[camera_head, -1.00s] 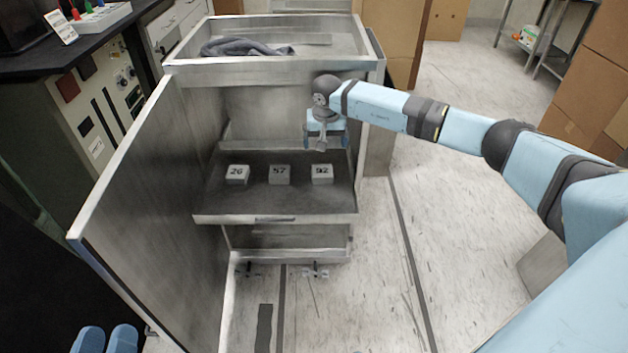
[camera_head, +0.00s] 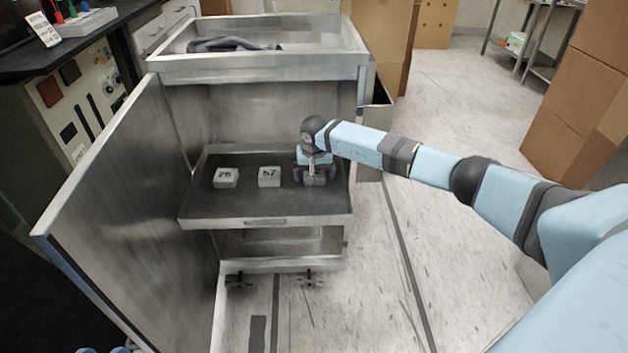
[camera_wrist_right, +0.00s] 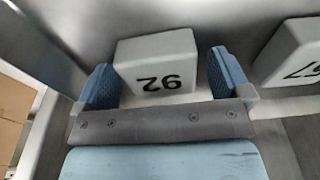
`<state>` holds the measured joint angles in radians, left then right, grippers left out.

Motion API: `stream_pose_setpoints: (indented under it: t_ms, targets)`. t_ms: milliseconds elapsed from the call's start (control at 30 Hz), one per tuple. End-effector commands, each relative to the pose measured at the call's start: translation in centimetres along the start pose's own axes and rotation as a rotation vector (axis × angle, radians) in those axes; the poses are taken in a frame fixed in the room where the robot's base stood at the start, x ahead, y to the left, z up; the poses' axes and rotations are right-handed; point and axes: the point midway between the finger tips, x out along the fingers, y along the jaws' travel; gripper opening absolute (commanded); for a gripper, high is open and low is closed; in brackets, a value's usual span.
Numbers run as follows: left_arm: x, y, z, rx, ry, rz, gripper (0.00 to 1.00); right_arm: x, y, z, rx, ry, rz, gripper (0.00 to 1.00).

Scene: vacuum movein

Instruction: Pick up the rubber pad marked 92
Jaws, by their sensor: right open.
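The rubber pad marked 92 is a pale grey block (camera_wrist_right: 157,62) with black digits, upside down in the right wrist view. It lies between the two blue fingers of my right gripper (camera_wrist_right: 162,80), which is open, with a gap showing on both sides of the pad. In the head view the right gripper (camera_head: 315,180) is down over the right part of the pulled-out shelf (camera_head: 240,207), mostly hiding the pad. Blue fingertips of my left gripper (camera_head: 105,350) barely show at the bottom left edge; their opening cannot be judged.
Pads marked 26 (camera_head: 226,178) and 57 (camera_head: 269,177) sit left on the same shelf; pad 57 also shows in the wrist view (camera_wrist_right: 290,52). The cabinet door (camera_head: 130,215) stands open at left. A grey cloth (camera_head: 222,44) lies in the top tray.

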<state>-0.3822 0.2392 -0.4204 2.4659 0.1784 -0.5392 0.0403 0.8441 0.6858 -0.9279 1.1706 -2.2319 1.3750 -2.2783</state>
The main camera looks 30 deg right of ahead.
Motion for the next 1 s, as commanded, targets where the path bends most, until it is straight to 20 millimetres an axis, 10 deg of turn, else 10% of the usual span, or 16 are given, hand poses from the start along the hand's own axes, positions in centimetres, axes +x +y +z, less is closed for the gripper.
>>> stream_pose_setpoints:
  t_ms: [167, 400, 1000]
  targets:
    - [0.0, 0.0, -0.1, 0.002, 0.001, 0.0, 0.43, -0.1, 0.0, -0.1, 0.0, 0.001, -0.001, 0.96]
    - [0.0, 0.0, -0.1, 0.001, 0.001, 0.0, 0.43, -0.1, 0.0, 0.0, 0.0, 0.0, -0.001, 0.41]
    - [-0.2, 0.5, -0.8, -0.043, -0.021, 0.005, 0.43, -3.1, 0.0, -0.5, 0.0, 0.001, -0.001, 0.41]
